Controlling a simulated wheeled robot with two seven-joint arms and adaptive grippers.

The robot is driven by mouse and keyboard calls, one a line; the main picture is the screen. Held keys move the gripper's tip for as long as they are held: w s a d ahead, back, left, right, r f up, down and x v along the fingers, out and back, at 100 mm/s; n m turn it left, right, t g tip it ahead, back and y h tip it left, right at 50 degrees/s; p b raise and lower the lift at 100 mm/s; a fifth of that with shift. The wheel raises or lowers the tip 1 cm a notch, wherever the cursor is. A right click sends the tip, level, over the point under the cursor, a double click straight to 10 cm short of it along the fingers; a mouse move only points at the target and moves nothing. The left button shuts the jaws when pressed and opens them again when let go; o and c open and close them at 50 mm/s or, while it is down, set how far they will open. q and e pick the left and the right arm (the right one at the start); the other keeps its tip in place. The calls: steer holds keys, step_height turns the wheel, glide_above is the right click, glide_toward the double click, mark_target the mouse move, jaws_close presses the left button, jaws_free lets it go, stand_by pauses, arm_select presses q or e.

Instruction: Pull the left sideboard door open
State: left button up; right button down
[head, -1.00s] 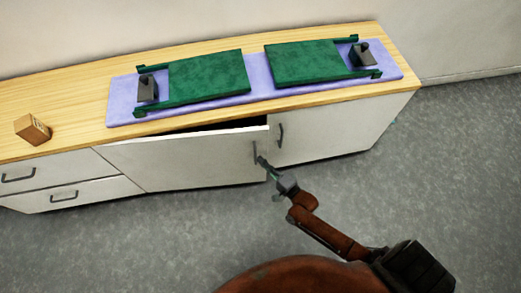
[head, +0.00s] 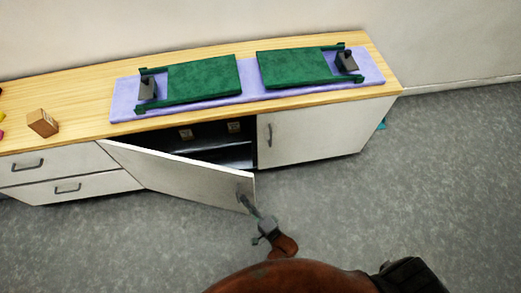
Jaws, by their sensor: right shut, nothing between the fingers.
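The left sideboard door (head: 180,173) is white and hinged on its left side. It stands partly open, its right edge swung out toward me, with the dark cupboard inside showing. Its dark handle (head: 243,190) sits near the free right edge. My right gripper (head: 252,208) is at this handle, coming up from below, with its fingers shut. Whether the fingers hook around the handle or only touch it is hard to tell. The right sideboard door (head: 305,132) is closed. My left gripper is not in view.
Inside the cupboard are a shelf (head: 238,152) and small light boxes (head: 186,133). On the wooden top (head: 65,104) lie a lilac mat (head: 250,92) with two green boards (head: 205,79) and a small brown box (head: 42,123). Drawers (head: 70,186) are at left. The grey floor in front is clear.

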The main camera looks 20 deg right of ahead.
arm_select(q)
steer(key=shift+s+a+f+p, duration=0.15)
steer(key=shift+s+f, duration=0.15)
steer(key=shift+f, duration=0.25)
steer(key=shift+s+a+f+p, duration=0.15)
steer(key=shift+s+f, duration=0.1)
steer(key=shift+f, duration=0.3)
arm_select(e)
steer(key=s+a, duration=0.5)
steer(key=shift+s+a, duration=0.2)
steer(key=shift+s, duration=0.1)
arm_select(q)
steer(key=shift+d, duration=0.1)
